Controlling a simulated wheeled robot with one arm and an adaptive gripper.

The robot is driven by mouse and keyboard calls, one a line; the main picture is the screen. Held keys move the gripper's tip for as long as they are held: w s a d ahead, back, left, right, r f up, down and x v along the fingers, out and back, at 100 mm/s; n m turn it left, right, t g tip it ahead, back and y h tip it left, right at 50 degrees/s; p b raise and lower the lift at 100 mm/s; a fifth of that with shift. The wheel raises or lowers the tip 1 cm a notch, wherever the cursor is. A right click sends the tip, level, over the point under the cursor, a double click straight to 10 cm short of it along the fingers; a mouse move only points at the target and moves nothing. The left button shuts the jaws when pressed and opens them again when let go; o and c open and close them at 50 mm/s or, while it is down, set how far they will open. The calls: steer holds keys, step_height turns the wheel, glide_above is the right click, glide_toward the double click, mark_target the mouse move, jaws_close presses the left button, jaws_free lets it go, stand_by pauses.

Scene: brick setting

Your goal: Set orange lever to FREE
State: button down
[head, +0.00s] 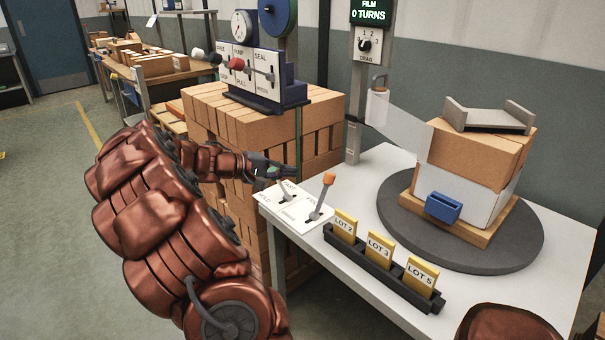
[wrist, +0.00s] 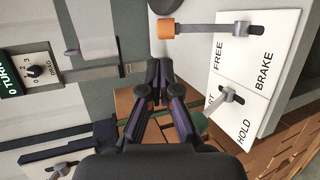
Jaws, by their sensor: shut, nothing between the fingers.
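The orange lever (head: 328,179) stands on a white panel at the table's near left corner, its grey shaft rising to an orange knob.
Lot cards in a black rack (head: 380,268) and a turntable (head: 390,205) with a boxed load stand to the right. A brick stack (head: 225,145) is behind.

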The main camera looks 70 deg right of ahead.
steer(key=v, duration=0.4)
steer(key=shift+r, duration=0.2)
stand_by(0.4)
steer(key=s+a+f+n+t+y, duration=0.2)
steer(key=a+f+n+y, duration=0.1)
steer(key=a, duration=1.4)
steer(key=s+a+f+n+t+y, duration=0.2)
steer(key=a+f+t+y, duration=0.15)
steer(key=a, duration=1.25)
steer(key=s+a+f+n+t+y, duration=0.2)
steer(key=s+a+f+n+y, duration=0.15)
steer(key=a, duration=1.35)
steer(key=s+p+v, duration=0.2)
steer(key=p+v, duration=0.7)
steer(key=s+r+p+v, duration=0.1)
steer(key=s+p+v, duration=0.1)
steer(key=p+v, duration=0.8)
steer(key=shift+a+t, duration=0.45)
